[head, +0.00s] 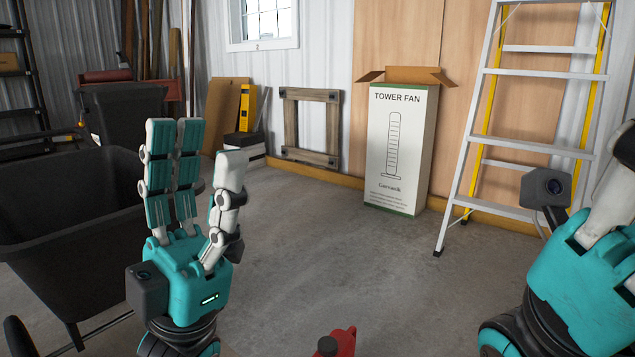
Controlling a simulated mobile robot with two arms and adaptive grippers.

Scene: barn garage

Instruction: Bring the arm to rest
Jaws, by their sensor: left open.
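My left gripper (203,165) is at the left of the head view, teal and white with its fingers pointing up. Its fingers are spread and nothing is between them. It is raised in front of a black wheelbarrow tub. My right gripper (592,235) is at the right edge, partly cut off by the frame. Its fingertips are out of view or hidden, so its opening does not show.
A black wheelbarrow (65,230) stands at left. A tall open-topped tower fan box (398,150) stands by the back wall, with a ladder (525,130) to its right. A wooden frame (310,125) leans on the wall. A red object (340,342) shows at the bottom edge. The middle floor is clear.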

